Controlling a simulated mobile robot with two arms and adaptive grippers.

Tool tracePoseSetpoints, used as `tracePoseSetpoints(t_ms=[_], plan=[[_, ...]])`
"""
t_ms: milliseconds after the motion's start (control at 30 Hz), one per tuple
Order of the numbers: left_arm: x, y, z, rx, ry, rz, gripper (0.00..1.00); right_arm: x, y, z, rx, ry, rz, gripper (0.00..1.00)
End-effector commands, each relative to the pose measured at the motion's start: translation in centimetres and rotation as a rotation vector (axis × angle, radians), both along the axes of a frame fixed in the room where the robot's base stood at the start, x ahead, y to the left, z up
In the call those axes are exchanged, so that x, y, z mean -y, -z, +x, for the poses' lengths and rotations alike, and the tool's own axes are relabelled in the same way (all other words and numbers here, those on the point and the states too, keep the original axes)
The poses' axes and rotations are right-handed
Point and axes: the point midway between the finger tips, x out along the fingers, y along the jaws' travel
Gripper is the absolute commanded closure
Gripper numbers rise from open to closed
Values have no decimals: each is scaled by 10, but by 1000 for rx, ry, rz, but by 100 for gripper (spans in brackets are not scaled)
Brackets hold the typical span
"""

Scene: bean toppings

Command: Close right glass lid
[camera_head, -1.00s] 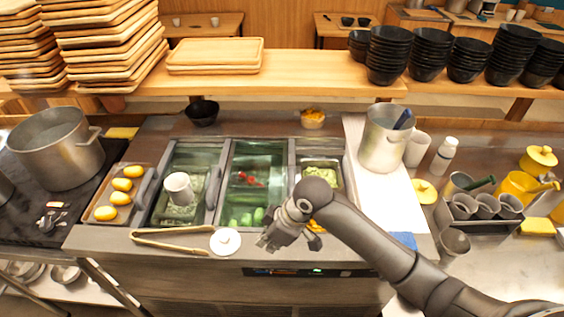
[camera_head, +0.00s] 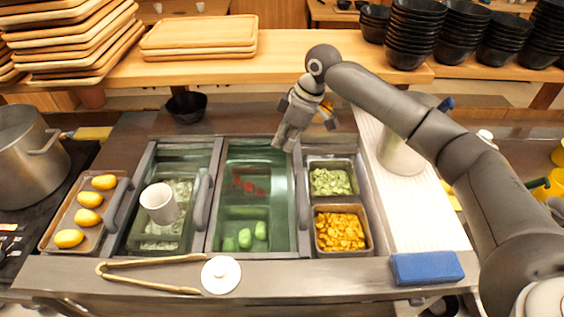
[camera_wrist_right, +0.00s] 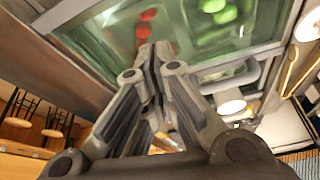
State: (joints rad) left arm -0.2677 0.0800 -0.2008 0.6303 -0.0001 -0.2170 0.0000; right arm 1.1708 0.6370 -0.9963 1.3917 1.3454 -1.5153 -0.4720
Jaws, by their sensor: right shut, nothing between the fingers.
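A glass lid (camera_head: 238,192) covers the middle compartment, with red and green pieces visible beneath it. It also shows in the right wrist view (camera_wrist_right: 98,42). A grey handle (camera_head: 303,203) runs along its right edge. The compartment right of it is uncovered and holds a tub of chopped green topping (camera_head: 330,181) and a tub of orange-yellow topping (camera_head: 340,231). My right gripper (camera_head: 284,147) is shut and empty, pointing down near the back right of the middle lid. Whether it touches the lid, I cannot tell. My left gripper is not in view.
Another glass-covered compartment with a grey handle (camera_head: 200,203) and a white cup (camera_head: 159,203) lies left. Tongs (camera_head: 150,277) and a white round lid (camera_head: 221,274) lie on the front edge. A black bowl (camera_head: 186,106) stands behind. A blue sponge (camera_head: 427,267) lies front right.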

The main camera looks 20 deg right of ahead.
Motion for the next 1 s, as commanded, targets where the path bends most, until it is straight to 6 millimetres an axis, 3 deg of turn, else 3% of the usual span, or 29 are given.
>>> tracePoseSetpoints(t_ms=[167, 300, 400, 567, 800, 1000], plan=[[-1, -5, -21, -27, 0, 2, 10, -4, 12, 2, -3, 0, 1, 100], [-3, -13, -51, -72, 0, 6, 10, -13, 36, 5, -5, 0, -1, 100], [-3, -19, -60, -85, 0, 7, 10, -20, 57, 8, -5, 0, -1, 100], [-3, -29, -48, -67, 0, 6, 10, -30, 90, 13, -4, 0, -1, 100], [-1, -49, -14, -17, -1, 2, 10, -2, 92, 1, -1, 2, -2, 100], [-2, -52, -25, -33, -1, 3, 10, 6, 94, -4, 0, 1, 0, 100]])
